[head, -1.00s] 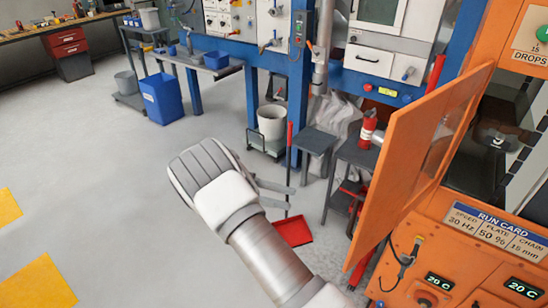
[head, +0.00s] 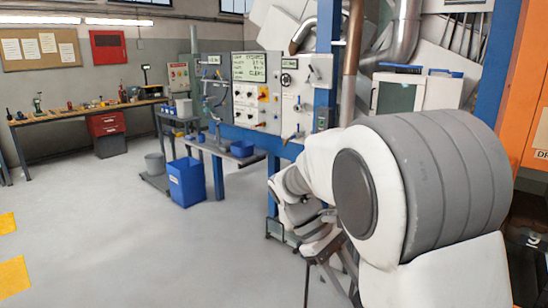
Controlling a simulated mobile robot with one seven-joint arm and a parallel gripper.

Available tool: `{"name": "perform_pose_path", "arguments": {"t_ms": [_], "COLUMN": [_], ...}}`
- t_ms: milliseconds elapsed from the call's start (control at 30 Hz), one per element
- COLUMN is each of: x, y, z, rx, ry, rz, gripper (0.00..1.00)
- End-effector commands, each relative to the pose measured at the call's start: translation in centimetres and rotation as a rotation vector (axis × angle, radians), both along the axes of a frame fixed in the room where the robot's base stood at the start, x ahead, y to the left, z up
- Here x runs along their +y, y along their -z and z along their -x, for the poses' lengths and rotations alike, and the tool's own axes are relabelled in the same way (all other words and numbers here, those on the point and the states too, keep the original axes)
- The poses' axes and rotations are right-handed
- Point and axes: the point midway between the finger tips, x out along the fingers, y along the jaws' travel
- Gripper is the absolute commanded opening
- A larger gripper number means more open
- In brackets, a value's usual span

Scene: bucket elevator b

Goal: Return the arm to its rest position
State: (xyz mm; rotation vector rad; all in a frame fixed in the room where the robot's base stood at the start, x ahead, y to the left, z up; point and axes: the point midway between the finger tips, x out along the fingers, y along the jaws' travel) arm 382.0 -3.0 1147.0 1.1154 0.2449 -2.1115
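My arm (head: 425,180) is folded close in front of the head camera and fills the right half of the view. Its large grey and white elbow joint is nearest to me. Smaller grey and white links at its far end (head: 300,212) show to the left of the elbow, low down, in front of the blue post's foot. My gripper's fingers cannot be made out among these links, so I cannot tell if it is open or shut. No held object shows.
A panel with knobs and valves (head: 255,95) stands behind the arm on blue posts. A workbench (head: 85,115) runs along the back wall. Open grey floor (head: 110,235) fills the lower left.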

Motion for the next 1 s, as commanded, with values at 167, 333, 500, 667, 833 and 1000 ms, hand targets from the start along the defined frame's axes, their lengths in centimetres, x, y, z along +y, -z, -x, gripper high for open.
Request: {"name": "perform_pose_path", "arguments": {"t_ms": [167,333,500,667,833,1000], "x": [-0.7,-0.8,-0.7,-0.5,-0.2,0.1], "y": [-2.1,-3.5,-4.6,-5.4,-6.0,-6.3], "z": [2.6,5.0,7.2,9.2,11.4,12.8], "rx": [-0.175,-0.337,-0.489,-0.638,-0.808,-0.949], "ry": [0.095,0.186,0.271,0.355,0.451,0.528], "rz": [-0.124,-0.227,-0.313,-0.39,-0.468,-0.527], "gripper": [0.47,0.47,0.47,0.47,0.47,0.47]}}
